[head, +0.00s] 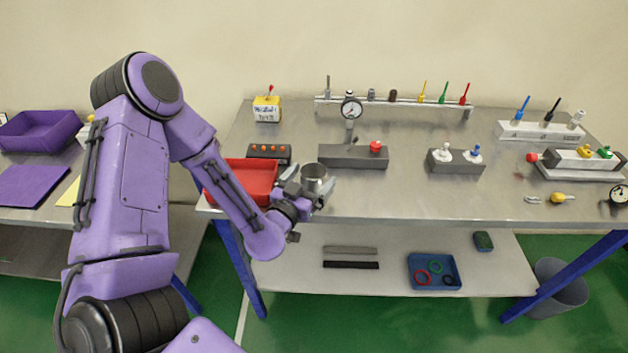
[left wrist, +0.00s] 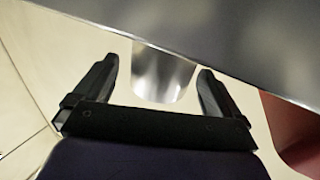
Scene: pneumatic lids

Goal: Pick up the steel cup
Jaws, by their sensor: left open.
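The steel cup (head: 314,174) is a shiny open-topped cylinder near the front left of the steel table in the head view. It also shows in the left wrist view (left wrist: 160,78), between the two dark fingers of my left gripper (left wrist: 163,85). In the head view my left gripper (head: 308,188) is at the cup, with its fingers partly hiding the cup's lower part. The gripper is open, with gaps between the fingers and the cup in the wrist view. My right gripper is in neither view.
A red tray (head: 246,178) stands just left of the cup, partly behind my left arm. A dark block with a gauge and red knob (head: 354,154) stands behind the cup. The steel table (head: 430,200) is clear to the cup's right.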

